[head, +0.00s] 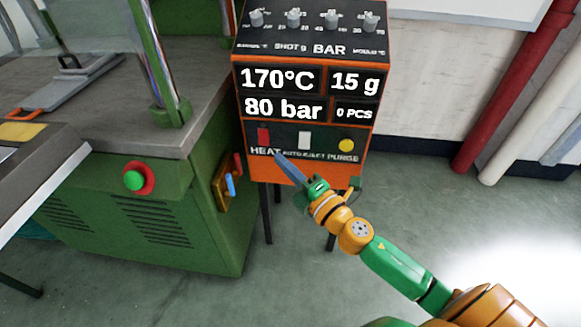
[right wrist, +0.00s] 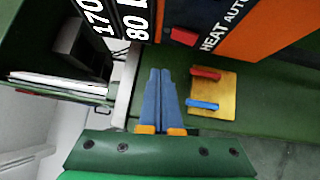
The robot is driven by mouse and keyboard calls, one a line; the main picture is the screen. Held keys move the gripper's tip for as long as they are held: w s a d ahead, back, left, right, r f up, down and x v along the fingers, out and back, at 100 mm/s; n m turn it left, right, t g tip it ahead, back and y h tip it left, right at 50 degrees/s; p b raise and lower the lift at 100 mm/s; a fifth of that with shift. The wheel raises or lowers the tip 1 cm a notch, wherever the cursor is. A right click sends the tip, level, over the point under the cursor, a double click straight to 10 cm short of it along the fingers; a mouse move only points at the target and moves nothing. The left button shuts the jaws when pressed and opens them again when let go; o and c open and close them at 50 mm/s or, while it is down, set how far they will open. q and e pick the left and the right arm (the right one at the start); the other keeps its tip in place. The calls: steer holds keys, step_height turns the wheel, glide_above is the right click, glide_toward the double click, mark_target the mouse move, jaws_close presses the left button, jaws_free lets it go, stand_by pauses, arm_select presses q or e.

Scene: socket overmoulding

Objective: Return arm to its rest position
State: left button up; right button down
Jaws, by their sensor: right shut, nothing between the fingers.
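My right arm (head: 400,268) comes in from the lower right of the head view, green and orange. Its gripper (head: 281,158) has blue fingers and points up and left, in front of the lower edge of the orange control box (head: 287,172), near the HEAT label. Whether the fingertips touch the box I cannot tell. In the right wrist view the gripper's two blue fingers (right wrist: 160,72) lie together with nothing between them. My left gripper does not show.
The control box reads 170°C, 15 g, 80 bar and 0 PCS. Left of it stands a green machine (head: 150,225) with a green button (head: 134,180) and a brass plate (head: 226,187) with red and blue levers. Red and white pipes (head: 510,90) run along the right wall. Open floor (head: 450,215) lies right of the box.

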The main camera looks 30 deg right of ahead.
steer(key=shift+r+v, duration=0.25)
steer(key=shift+v, duration=0.9)
